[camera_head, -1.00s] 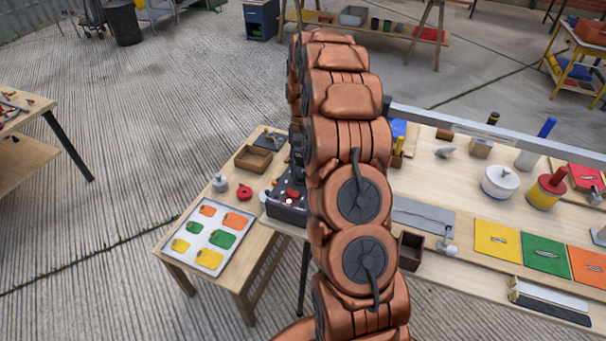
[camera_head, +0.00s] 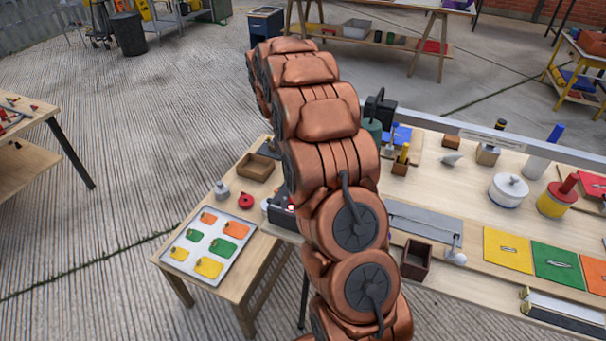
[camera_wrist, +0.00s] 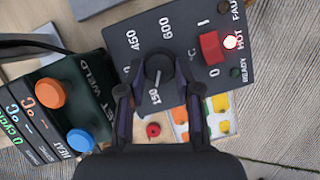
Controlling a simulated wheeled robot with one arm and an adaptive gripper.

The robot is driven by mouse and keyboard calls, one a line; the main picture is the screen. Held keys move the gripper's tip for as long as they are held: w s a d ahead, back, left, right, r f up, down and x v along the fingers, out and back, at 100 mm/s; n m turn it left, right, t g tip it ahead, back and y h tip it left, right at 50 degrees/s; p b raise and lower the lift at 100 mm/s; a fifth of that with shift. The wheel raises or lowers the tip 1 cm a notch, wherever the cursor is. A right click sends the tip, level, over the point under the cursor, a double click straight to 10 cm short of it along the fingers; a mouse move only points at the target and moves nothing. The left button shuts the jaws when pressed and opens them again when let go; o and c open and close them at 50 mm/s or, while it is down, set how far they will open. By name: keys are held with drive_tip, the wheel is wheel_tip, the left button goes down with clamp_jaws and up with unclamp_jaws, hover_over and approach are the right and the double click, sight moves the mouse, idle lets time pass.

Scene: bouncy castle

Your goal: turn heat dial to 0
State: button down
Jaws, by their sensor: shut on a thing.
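In the wrist view a dark grey control panel (camera_wrist: 134,42) carries a round black dial (camera_wrist: 158,66) with a white pointer line. The line points toward the 150 mark, and 450 and 600 stand further round. My gripper (camera_wrist: 158,84) has one finger on each side of this dial and is shut on it. A red switch (camera_wrist: 210,47) marked 1 and 0 sits beside the dial. The lamp by HOT (camera_wrist: 230,42) glows. In the head view my arm hides the gripper and most of the panel's box (camera_head: 281,214).
A second dark unit with an orange knob (camera_wrist: 50,92) and a blue knob (camera_wrist: 80,140), labelled HEAT nearby, is close on the left in the wrist view. A tray of coloured tags (camera_head: 178,270), a red round piece (camera_head: 246,201) and a brown wooden box (camera_head: 256,167) are on the small table.

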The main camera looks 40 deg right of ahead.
drive_tip(key=n, duration=0.2)
drive_tip(key=n+h+p, duration=0.1)
drive_tip(key=n, duration=0.1)
drive_tip(key=n+t+h, duration=0.1)
drive_tip(key=n, duration=0.1)
drive_tip(key=shift+s+a+r+n+p, duration=0.1)
drive_tip(key=shift+s+a+n+p, duration=0.05)
drive_tip(key=shift+a+n+p, duration=0.2)
drive_tip(key=n+p, duration=0.1)
drive_tip(key=n, duration=0.1)
drive_tip(key=n+t+h+p, duration=0.1)
drive_tip(key=n, duration=0.1)
drive_tip(key=shift+s+t, duration=0.1)
drive_tip(key=shift+t, duration=0.2)
drive_tip(key=shift+n+t+p, duration=0.3)
drive_tip(key=shift+n+p, duration=0.2)
drive_tip(key=shift+n, duration=0.35)
drive_tip(key=shift+d, duration=0.1)
drive_tip(key=c, duration=0.8)
unclamp_jaws()
drive_tip(key=shift+a+v, duration=0.15)
drive_tip(key=shift+v, duration=2.8)
drive_tip(key=shift+a+v, duration=0.1)
drive_tip(key=shift+v, duration=2.9)
drive_tip(key=shift+s, duration=0.1)
